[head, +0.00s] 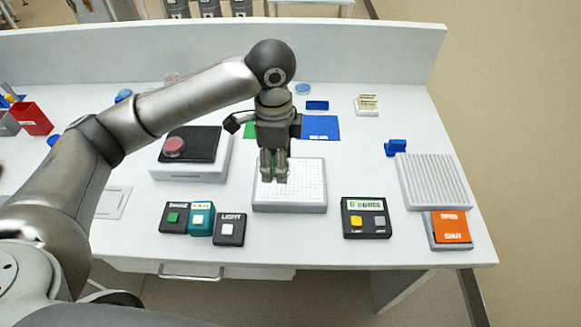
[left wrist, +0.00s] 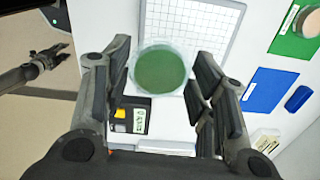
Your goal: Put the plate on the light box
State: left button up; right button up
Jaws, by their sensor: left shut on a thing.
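The plate, a clear round dish with a green fill (left wrist: 160,70), sits between the fingers of my left gripper (left wrist: 164,88) in the left wrist view. My left gripper is shut on it. In the head view my left gripper (head: 273,178) points down over the light box (head: 290,200), a white slab with a gridded top. There the fingers mostly hide the plate. The light box also shows beyond the plate in the left wrist view (left wrist: 215,32). Part of another gripper, seemingly my right one (left wrist: 48,62), shows at the left of that view; its jaws are unclear.
Left of the light box stand a device with a red dish (head: 174,147) and several button boxes (head: 229,229). To its right are a display box (head: 366,218), a ribbed grey block (head: 433,180) and an orange pad (head: 451,227). A blue mat (head: 320,127) lies behind it.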

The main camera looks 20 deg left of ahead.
pick_arm(q)
send_over(290, 179)
jog(key=f, duration=0.3)
jog(key=f+p, duration=0.1)
jog(key=f, duration=0.1)
jog(key=shift+s+a, duration=0.1)
jog(key=shift+s, duration=0.2)
jog(key=shift+w+f, duration=0.35)
jog(key=shift+f, duration=0.15)
notch_tip(290, 179, down, 2)
jog(key=shift+p, duration=0.7)
jog(key=shift+f, duration=0.55)
jog(key=o, duration=1)
pick_arm(e)
jog(key=r, duration=0.2)
jog(key=shift+s+d+r, duration=0.25)
jog(key=shift+d+r, duration=0.1)
jog(key=shift+d, duration=0.15)
